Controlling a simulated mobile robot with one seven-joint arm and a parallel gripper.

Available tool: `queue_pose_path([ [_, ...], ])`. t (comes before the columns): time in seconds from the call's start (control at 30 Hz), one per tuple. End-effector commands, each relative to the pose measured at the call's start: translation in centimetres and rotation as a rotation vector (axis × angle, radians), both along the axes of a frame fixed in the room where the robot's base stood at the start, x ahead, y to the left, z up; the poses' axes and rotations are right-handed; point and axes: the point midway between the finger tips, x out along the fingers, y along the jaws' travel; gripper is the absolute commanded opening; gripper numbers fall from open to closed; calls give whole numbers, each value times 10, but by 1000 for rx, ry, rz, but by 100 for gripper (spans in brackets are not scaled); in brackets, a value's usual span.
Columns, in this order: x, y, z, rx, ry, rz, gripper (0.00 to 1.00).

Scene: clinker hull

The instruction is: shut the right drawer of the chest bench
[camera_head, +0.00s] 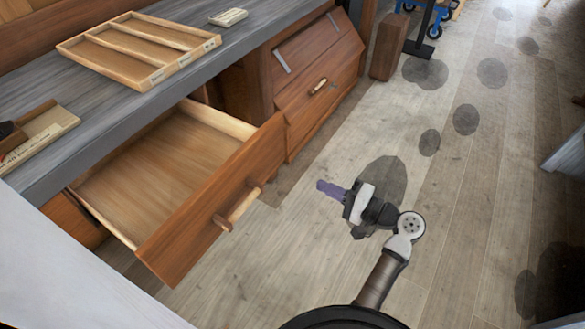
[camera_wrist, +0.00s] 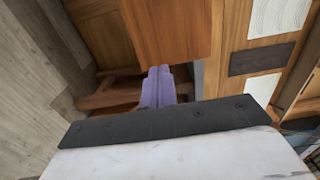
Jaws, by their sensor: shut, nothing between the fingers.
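A wooden drawer (camera_head: 200,205) of the chest bench stands well open in the head view. Its inside (camera_head: 160,165) looks empty, and a light bar handle (camera_head: 238,208) crosses its front. My gripper (camera_head: 325,187), with purple fingers, is shut and empty above the floor, to the right of the drawer front and apart from the handle. In the wrist view my purple fingertips (camera_wrist: 158,72) point toward brown wooden panels (camera_wrist: 165,30); I cannot tell for certain which panel is the drawer front. No handle is clear there.
A grey bench top (camera_head: 110,95) carries a divided wooden tray (camera_head: 140,52) and a small pale block (camera_head: 228,17). Beyond the drawer is a slanted wooden front (camera_head: 318,75) with a handle. A brown block (camera_head: 390,45) and a dark stand (camera_head: 420,48) are farther back. The plank floor (camera_head: 470,180) at right is mostly clear.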

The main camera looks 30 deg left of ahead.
Motion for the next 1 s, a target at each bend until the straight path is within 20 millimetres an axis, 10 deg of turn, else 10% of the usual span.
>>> queue_pose_path([
  [0.6,8,111,3,2,1,5,0],
  [1.0,11,138,1,1,-1,0,0],
])
